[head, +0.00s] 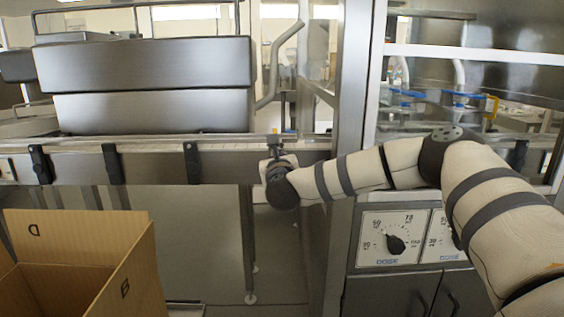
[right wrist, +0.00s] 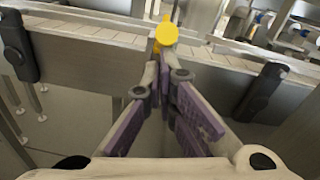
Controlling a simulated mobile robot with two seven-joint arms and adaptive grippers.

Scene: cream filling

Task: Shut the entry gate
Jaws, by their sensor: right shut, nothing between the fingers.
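My right arm comes in from the right in the head view. Its gripper (head: 276,146) points away from me at the near edge of the conveyor (head: 222,150). In the right wrist view, the purple-padded fingers of the right gripper (right wrist: 163,62) are shut and empty. Their tips are close to a yellow round knob (right wrist: 166,33) at the conveyor; I cannot tell whether they touch it. A bent metal handle (head: 272,82) stands upright behind the gripper. I cannot tell for sure which part is the entry gate. My left gripper is out of view.
A steel box-like housing (head: 150,65) stands over the conveyor at the left. An open cardboard box (head: 130,265) is at the lower left. A steel post (head: 350,90) and a panel with dose dials (head: 396,240) are at the right. Floor shows below the conveyor.

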